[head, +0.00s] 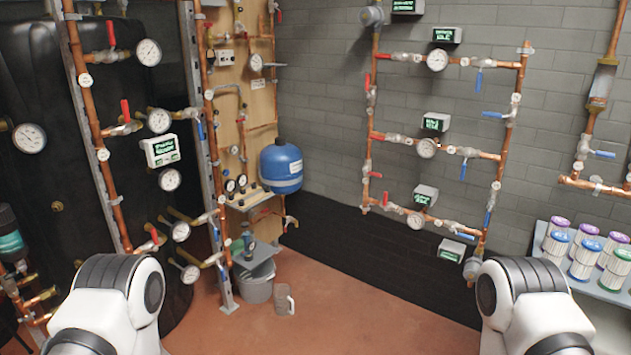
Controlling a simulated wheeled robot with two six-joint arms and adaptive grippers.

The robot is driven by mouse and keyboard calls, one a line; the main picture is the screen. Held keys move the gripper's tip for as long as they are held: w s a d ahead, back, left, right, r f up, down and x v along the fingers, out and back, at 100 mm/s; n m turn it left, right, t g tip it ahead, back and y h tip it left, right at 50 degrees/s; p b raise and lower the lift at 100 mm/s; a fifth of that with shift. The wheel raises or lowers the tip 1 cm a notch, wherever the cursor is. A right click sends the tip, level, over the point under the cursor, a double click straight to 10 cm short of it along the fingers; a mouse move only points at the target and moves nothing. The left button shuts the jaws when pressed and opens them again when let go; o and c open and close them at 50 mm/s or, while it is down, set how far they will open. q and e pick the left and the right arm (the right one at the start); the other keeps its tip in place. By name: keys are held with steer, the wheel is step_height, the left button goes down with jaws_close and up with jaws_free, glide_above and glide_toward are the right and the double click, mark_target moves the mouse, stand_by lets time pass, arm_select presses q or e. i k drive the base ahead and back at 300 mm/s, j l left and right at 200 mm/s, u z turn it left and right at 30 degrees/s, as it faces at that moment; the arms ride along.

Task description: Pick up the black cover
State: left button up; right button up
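I cannot make out with certainty which thing is the black cover. A large dark, black-surfaced body (55,110), like a tank, fills the left side behind the copper pipes. My two white and grey arms show at the bottom left and bottom right. Neither gripper is in view, so what they hold is hidden.
Copper pipes with gauges and valves stand at left and on the grey brick wall (330,130). A blue tank (281,167) hangs by a wooden board. A grey bucket (256,284) and a clear jug (284,300) stand on the reddish floor (340,325). Filter cartridges (586,255) stand on a shelf at right.

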mark_target(279, 141)
steer(key=i+u, duration=0.1)
steer(key=i, duration=0.6)
steer(key=i+l+u, duration=0.1)
steer(key=i, duration=0.55)
steer(key=i+l+u, duration=0.15)
steer(key=i, duration=0.55)
steer(key=l, duration=0.1)
